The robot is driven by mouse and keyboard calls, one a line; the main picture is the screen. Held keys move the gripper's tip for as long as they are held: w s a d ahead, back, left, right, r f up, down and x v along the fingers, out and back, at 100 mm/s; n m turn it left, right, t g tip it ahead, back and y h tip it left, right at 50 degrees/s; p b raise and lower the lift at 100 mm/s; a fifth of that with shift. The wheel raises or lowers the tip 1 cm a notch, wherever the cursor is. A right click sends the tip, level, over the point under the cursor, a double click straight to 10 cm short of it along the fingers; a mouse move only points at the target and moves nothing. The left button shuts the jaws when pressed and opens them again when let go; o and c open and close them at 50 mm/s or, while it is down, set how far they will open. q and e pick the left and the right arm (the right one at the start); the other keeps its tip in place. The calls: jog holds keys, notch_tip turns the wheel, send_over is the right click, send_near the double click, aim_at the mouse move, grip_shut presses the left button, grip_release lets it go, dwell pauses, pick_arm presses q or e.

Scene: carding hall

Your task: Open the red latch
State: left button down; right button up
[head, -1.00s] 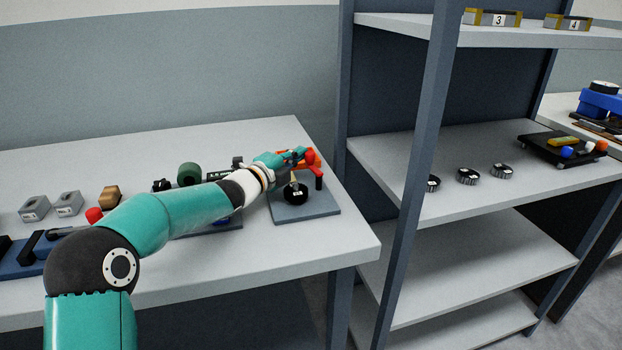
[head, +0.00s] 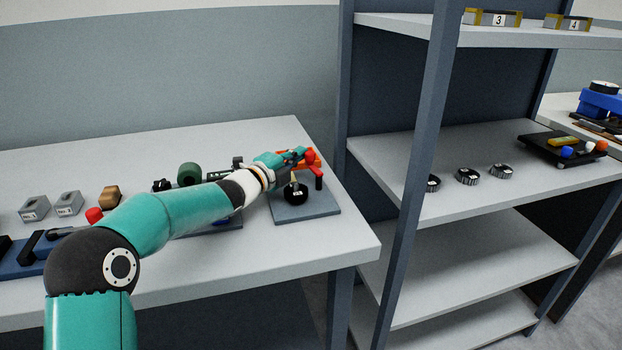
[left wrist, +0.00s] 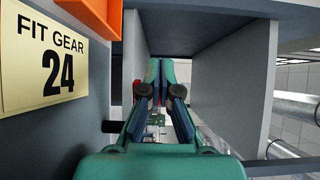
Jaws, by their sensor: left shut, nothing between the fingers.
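A red piece (head: 310,155) shows at the tips of my left gripper (head: 300,154), beside an orange part, at the right end of the table. A red bar with a dark foot (head: 318,176) stands just below it; I cannot tell which of the two is the latch. The left gripper is shut and empty, close to the red piece; whether they touch is unclear. In the left wrist view the shut fingers (left wrist: 160,72) point ahead between grey walls, with a sliver of red (left wrist: 137,86) left of them. The right gripper is not in view.
A grey base plate (head: 308,208) carries a black round part (head: 295,193). A "FIT GEAR 24" label (left wrist: 45,65) and an orange part (left wrist: 95,12) are close on the left in the wrist view. A shelf unit (head: 425,150) stands right of the table.

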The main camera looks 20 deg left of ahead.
pick_arm(q)
jog(key=shift+s, duration=0.1)
jog(key=v, duration=1)
jog(key=shift+s+a, duration=0.3)
jog(key=shift+s, duration=0.55)
jog(key=shift+f, duration=0.1)
